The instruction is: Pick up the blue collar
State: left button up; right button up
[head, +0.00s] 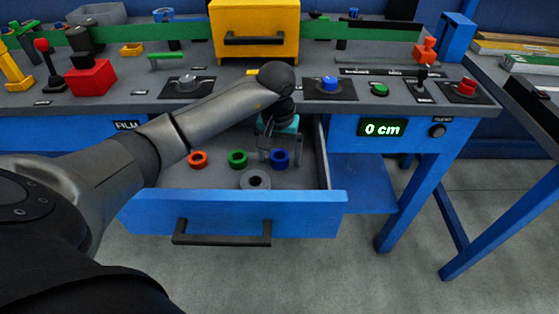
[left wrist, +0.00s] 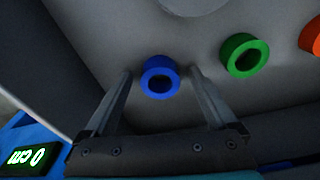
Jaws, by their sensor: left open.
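The blue collar (head: 280,158) is a short ring lying on the floor of the open drawer (head: 233,214), at the right of a row of collars. In the left wrist view the blue collar (left wrist: 160,76) lies between the fingertips of my left gripper (left wrist: 168,78), with a gap on each side. My left gripper (head: 272,157) reaches down into the drawer, open and empty. In the head view its fingers are close to the blue collar and partly in front of it. My right gripper is not in view.
A green collar (head: 238,159) and an orange collar (head: 198,159) lie to the left of the blue one. A larger grey ring (head: 255,180) lies nearer the drawer front. The drawer's right wall (head: 321,155) is close by. A yellow cabinet (head: 254,32) stands on the bench above.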

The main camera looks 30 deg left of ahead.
pick_arm(q)
grip_shut()
dwell(0.8)
